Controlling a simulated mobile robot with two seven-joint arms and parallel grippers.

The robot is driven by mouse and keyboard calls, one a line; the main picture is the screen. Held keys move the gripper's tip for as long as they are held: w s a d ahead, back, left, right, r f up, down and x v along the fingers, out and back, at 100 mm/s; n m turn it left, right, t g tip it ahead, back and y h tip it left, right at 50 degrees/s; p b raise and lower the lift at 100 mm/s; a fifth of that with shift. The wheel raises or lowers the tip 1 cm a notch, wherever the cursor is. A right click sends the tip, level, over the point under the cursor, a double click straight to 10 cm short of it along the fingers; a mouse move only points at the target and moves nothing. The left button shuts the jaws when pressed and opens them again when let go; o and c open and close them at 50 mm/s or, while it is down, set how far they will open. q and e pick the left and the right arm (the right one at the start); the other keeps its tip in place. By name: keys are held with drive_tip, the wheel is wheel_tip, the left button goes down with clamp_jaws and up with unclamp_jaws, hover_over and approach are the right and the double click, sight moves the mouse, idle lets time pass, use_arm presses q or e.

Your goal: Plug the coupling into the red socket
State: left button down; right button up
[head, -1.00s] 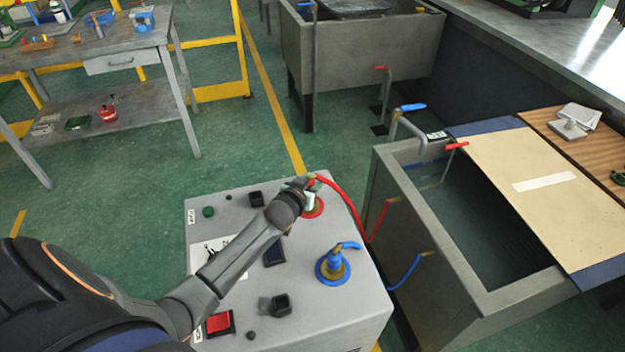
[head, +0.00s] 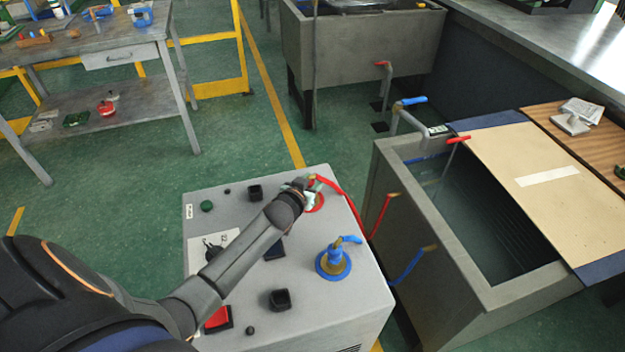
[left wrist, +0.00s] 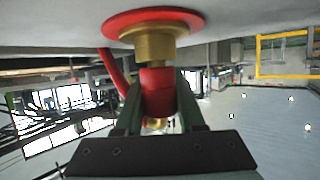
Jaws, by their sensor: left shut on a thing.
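The red socket (head: 317,203) is a red round flange on top of the grey machine, partly hidden by my left gripper in the head view. In the left wrist view the red flange (left wrist: 154,18) has a brass neck (left wrist: 154,46). My left gripper (head: 304,186) is shut on the red coupling (left wrist: 158,92), which lies between its fingers in line with the brass neck. The coupling's end meets the neck in that view; how deep it sits I cannot tell. My right gripper is not in view.
A red hose (head: 350,200) runs from the coupling toward the water tank (head: 470,290) on the right. The grey machine top (head: 225,200) also carries buttons and black knobs.

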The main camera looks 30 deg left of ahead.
use_arm(q)
drive_tip(key=shift+f, duration=0.25)
drive_tip(key=shift+c, duration=2.2)
unclamp_jaws()
drive_tip(key=p+v, duration=0.1)
drive_tip(key=v, duration=1.1)
drive_tip(key=shift+s+r+p, duration=0.25)
drive_tip(key=shift+p, duration=0.05)
drive_tip(key=shift+s+d, duration=0.1)
